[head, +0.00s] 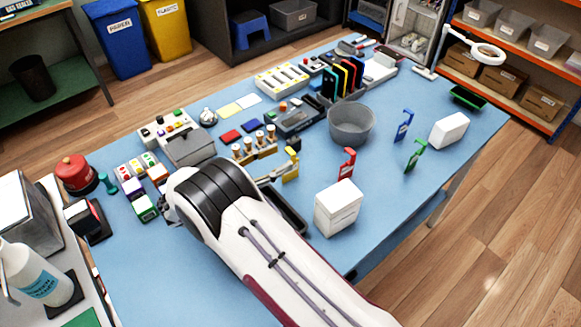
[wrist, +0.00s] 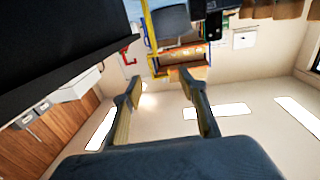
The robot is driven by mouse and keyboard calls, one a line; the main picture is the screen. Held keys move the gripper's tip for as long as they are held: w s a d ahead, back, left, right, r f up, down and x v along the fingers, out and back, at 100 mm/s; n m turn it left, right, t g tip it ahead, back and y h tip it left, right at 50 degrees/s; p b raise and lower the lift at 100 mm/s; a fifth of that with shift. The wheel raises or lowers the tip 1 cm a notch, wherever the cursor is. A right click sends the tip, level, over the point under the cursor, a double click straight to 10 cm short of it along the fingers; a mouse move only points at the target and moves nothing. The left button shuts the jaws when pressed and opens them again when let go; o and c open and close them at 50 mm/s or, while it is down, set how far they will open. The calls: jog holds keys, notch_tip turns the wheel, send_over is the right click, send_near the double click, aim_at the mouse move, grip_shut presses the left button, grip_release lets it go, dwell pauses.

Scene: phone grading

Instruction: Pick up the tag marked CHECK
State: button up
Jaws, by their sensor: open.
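Several upright tags stand on the blue table: a yellow tag (head: 291,165), a red tag (head: 347,163), a blue tag (head: 404,125) and a green tag (head: 415,155). Their lettering is too small to read, so I cannot tell which is marked CHECK. My gripper (wrist: 160,88) is open and empty in the wrist view.
A white box (head: 338,208) stands in front of the red tag, and a grey bowl (head: 351,123) behind it. A dark tray (head: 290,218) lies beside my arm. A wooden rack of small posts (head: 255,147) stands behind the yellow tag.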

aim_at(292, 151)
jog(key=shift+f+x, duration=0.2)
jog(key=shift+x, duration=2.4)
jog(key=c, duration=0.9)
